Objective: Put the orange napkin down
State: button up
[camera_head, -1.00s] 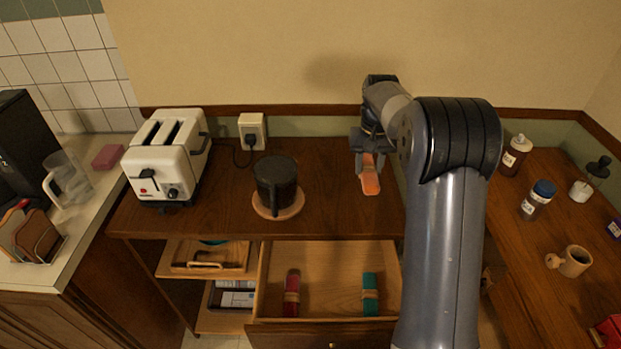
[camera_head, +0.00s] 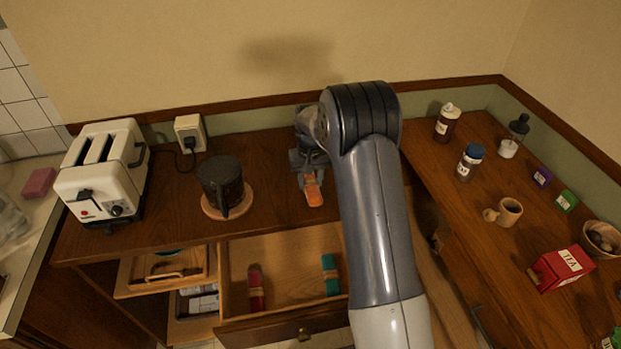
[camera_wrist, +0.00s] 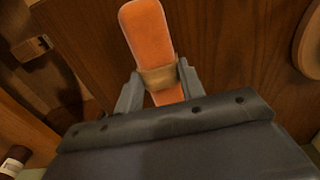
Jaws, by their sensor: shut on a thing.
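The orange napkin (camera_head: 313,194) is a narrow roll with a tan band around it. It is over the brown wooden counter (camera_head: 272,200), right of the dark mug. In the wrist view the napkin (camera_wrist: 146,32) sticks out beyond my gripper (camera_wrist: 158,88), whose two grey fingers are shut on it at the band. My gripper (camera_head: 309,177) points down toward the counter in the head view. I cannot tell whether the napkin touches the counter. My arm hides part of the counter to the right.
A dark mug (camera_head: 221,182) on a round coaster and a white toaster (camera_head: 104,172) stand to the left. Below, an open drawer (camera_head: 290,265) holds a red napkin roll (camera_head: 256,288) and a teal one (camera_head: 330,274). Bottles, a cup and a red tea box (camera_head: 562,267) stand on the right counter.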

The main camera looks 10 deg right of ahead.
aim_at(311, 182)
jog(key=shift+f, duration=0.15)
jog(key=o, duration=1)
notch_tip(311, 182, up, 12)
jog(key=shift+r+b, duration=0.15)
jog(key=shift+b, duration=0.7)
